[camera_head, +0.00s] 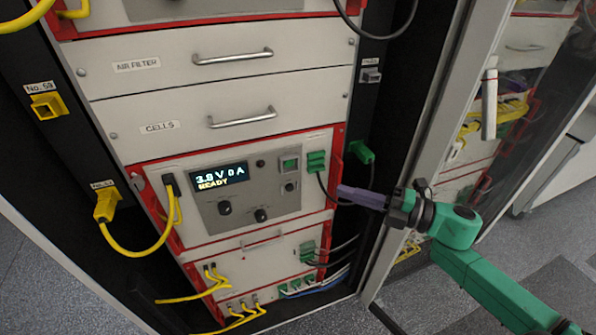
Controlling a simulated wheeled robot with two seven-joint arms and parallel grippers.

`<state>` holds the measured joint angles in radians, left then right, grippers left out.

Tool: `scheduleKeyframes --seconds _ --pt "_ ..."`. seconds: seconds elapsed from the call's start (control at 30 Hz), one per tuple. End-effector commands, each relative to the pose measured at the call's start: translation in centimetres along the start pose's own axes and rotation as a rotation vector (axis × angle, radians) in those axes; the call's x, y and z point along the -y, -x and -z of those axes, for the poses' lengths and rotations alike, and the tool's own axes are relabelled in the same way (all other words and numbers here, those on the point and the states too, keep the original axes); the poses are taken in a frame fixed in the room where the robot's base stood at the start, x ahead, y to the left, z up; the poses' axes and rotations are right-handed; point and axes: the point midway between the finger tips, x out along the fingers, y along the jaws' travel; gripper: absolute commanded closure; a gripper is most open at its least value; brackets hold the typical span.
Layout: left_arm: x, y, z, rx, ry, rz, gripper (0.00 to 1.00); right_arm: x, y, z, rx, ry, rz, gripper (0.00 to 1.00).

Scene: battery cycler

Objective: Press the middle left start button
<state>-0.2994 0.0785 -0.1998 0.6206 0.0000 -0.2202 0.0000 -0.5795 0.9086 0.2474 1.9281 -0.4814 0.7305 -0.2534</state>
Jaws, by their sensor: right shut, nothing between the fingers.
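The middle cycler unit (190,206) is a grey panel in a red frame. Its display (220,178) reads 3.8 V 0 A READY. A square green button (289,164) sits in the panel's upper right; its label is too small to read. A small round dark control (290,187) is just below it. My right gripper (344,190), with purple fingers, is shut and empty. It points left at the unit's right edge, right of the green button and a little lower, and appears apart from it. My left gripper is out of view.
Yellow cables (150,250) loop at the left and green connectors (316,161) with dark cables sit at the right. Handled drawers are above. A metal door frame (425,120) stands at the right, close to my right arm.

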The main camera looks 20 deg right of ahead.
Motion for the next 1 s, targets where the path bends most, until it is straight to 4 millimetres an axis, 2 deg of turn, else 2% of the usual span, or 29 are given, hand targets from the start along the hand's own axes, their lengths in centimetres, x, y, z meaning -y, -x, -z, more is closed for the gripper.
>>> scheduleKeyframes --seconds 0.27,0.37,0.47,0.87,1.0 --pt "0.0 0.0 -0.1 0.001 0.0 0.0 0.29 0.0 0.0 0.0 -0.001 -0.001 -0.001 1.0" --pt "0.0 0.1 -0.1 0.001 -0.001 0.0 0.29 -0.1 -0.6 0.0 0.0 -0.001 -0.003 1.0" --pt "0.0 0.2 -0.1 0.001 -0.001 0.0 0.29 -0.2 -2.0 -0.1 0.0 0.0 -0.004 1.0" --pt "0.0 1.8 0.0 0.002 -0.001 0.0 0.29 -0.5 -10.5 -0.2 0.002 0.0 -0.005 1.0" --pt "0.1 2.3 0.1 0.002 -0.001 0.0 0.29 -0.3 -11.9 -2.0 0.005 -0.002 -0.003 1.0"
